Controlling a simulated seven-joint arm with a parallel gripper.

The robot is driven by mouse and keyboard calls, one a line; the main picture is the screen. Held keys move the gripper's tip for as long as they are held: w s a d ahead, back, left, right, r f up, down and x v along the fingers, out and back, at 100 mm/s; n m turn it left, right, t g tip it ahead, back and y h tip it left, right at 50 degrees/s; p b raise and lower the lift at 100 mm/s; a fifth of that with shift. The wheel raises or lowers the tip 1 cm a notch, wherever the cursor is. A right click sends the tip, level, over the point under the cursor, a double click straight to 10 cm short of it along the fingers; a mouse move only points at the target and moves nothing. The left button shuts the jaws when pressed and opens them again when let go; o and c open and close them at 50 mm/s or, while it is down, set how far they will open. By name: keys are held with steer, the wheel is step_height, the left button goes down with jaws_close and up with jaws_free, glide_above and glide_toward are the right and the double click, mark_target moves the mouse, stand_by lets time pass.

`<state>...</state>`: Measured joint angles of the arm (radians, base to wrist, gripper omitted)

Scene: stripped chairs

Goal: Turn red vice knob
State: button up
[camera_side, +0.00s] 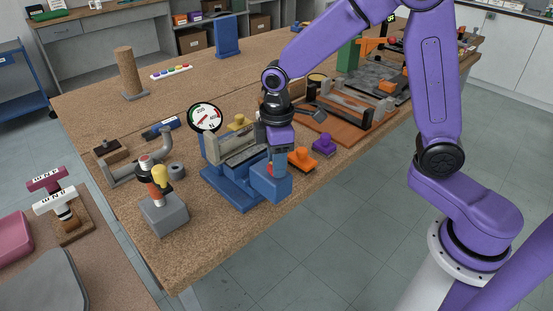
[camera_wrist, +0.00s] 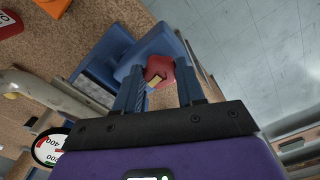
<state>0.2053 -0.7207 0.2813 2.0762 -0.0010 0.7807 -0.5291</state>
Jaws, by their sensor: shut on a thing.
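The red vice knob (camera_wrist: 160,70) shows between my gripper's fingers in the wrist view, with a small yellowish patch on it. In the side view only a bit of the red knob (camera_side: 270,168) shows beside the fingers. My gripper (camera_side: 279,165) points down at the front of the blue vice (camera_side: 229,188) and is shut on the knob. In the wrist view the fingertips of my gripper (camera_wrist: 158,85) lie on either side of it. The vice stands near the table's front edge; its blue front block (camera_side: 271,184) is just below my fingers.
A round gauge (camera_side: 205,117) stands behind the vice. A grey block with an orange and yellow handle (camera_side: 164,211) stands to the left. Orange (camera_side: 301,158) and purple (camera_side: 324,145) knobs sit close on the right. The front table edge is near.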

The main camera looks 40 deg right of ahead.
steer(key=m, duration=0.5)
steer(key=shift+s+m, duration=0.2)
steer(key=shift+m, duration=0.1)
steer(key=m, duration=0.5)
steer(key=shift+s+a, duration=0.1)
steer(key=shift+a, duration=0.05)
steer(key=m, duration=0.5)
steer(key=shift+f, duration=0.1)
steer(key=shift+a+m, duration=0.1)
steer(key=shift+m, duration=2.4)
steer(key=o, duration=1)
steer(key=shift+o, duration=0.2)
